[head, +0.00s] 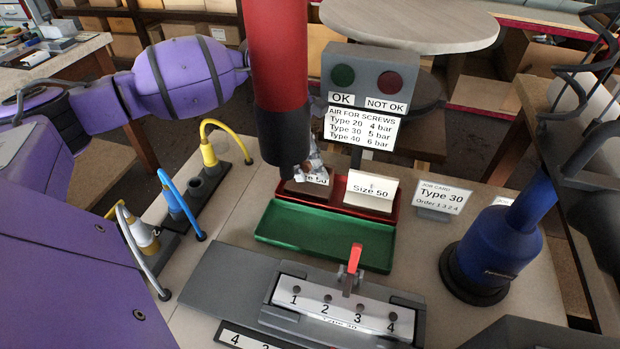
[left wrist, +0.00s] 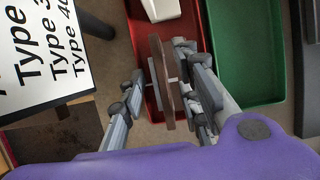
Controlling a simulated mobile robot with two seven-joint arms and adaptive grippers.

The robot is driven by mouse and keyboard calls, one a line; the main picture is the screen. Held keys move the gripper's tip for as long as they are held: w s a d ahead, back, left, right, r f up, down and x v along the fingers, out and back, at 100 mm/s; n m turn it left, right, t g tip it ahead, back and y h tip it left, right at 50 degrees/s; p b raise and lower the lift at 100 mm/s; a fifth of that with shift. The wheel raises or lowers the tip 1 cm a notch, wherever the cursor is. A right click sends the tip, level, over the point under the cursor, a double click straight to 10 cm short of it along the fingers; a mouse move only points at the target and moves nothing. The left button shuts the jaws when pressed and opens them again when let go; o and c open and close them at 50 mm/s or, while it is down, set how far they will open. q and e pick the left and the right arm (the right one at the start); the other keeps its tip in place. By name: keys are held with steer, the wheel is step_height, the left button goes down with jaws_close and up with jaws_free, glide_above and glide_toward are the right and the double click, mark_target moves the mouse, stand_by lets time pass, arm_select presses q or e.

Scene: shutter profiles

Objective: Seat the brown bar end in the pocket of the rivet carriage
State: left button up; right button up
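The brown bar end (head: 302,191) is at the left part of the red tray (head: 400,211), partly hidden by my left gripper (head: 316,165). The left wrist view shows the brown bar end (left wrist: 164,75) edge-on between the two fingers of my left gripper (left wrist: 160,88). It lies closer to the right finger, with a gap at the left finger, so the gripper looks open around it. The rivet carriage (head: 322,321) is at the front centre, with a white strip numbered 1 to 4 and a red lever (head: 354,258). Its pocket cannot be made out. My right gripper is not in view.
A white piece labelled Size 50 (head: 371,190) is at the right of the red tray. An empty green tray (head: 320,238) lies before it. A sign box (head: 363,76) stands behind. A blue tool (head: 495,246) stands right, and yellow and blue hoses (head: 208,150) left.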

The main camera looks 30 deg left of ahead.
arm_select(q)
jaws_close()
steer(key=shift+r, duration=0.1)
